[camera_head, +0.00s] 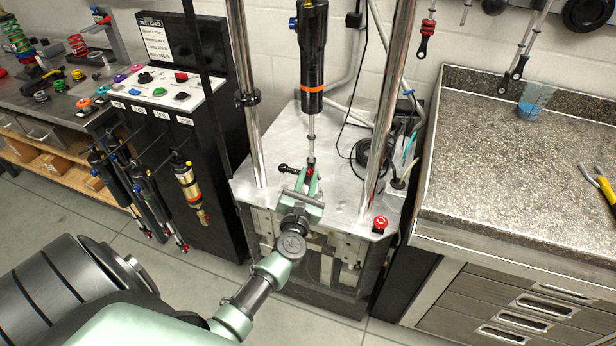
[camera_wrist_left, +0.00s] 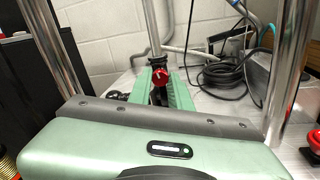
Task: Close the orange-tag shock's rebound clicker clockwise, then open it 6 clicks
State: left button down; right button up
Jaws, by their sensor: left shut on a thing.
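The orange-tag shock (camera_head: 312,60) is a black cylinder with an orange band, hanging upright between the two chrome posts of the dyno. Its thin shaft runs down to a lower eye with a red rebound clicker (camera_head: 309,171). The clicker also shows as a red knob in the left wrist view (camera_wrist_left: 159,79). My left gripper (camera_head: 307,180) has its green fingers on either side of the clicker, shut on it. In the left wrist view the fingers (camera_wrist_left: 160,88) hide part of the shock's lower end. My right gripper is in neither view.
The chrome posts (camera_head: 243,90) flank the shock closely. A red stop button (camera_head: 380,222) sits at the dyno plate's front right. Several shocks hang on the black cabinet (camera_head: 217,150) at left. A black coiled cable (camera_wrist_left: 220,76) lies behind. A speckled counter (camera_head: 520,170) is at right.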

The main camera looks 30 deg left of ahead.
pick_arm(q)
jog(key=m+p, duration=0.1)
jog(key=m, duration=0.4)
jog(key=shift+m, duration=0.3)
jog(key=m+p, duration=0.1)
jog(key=m, duration=0.3)
jog(key=shift+p, duration=0.35)
jog(key=m+p, duration=0.1)
jog(key=m, duration=0.5)
jog(key=shift+p, duration=0.3)
jog(key=shift+m+p, duration=0.65)
jog(key=shift+m, duration=1.85)
jog(key=c, duration=1.3)
grip_release()
